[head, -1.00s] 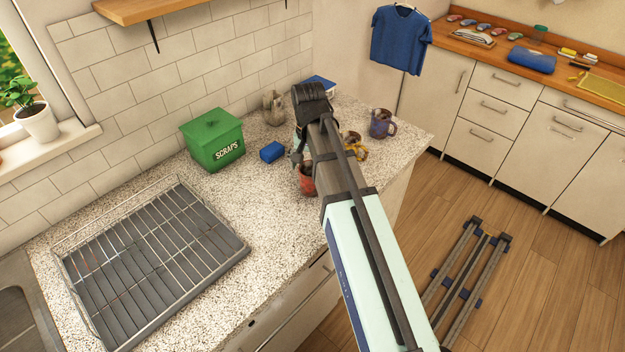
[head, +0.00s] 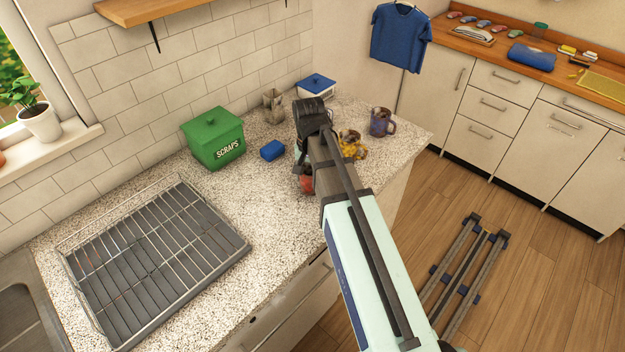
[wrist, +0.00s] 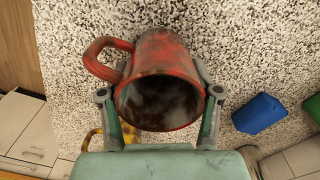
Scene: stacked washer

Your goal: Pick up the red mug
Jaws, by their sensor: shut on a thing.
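The red mug (wrist: 165,60) fills the middle of the wrist view, its dark, stained mouth toward the camera and its handle to the left. In the head view the red mug (head: 306,185) shows only as a small patch beside my arm, which hides most of it. My gripper (wrist: 160,88) is shut on the mug, one finger on each side of its body. In the head view the fingers are mostly hidden behind my arm. I cannot tell whether the mug touches the speckled counter (head: 255,215).
A blue block (head: 272,150) and green scraps bin (head: 214,138) stand left of the mug. A yellow mug (head: 352,146) and purple mug (head: 381,122) stand right. A blue-lidded container (head: 317,86) is behind. A wire rack (head: 150,255) lies front left.

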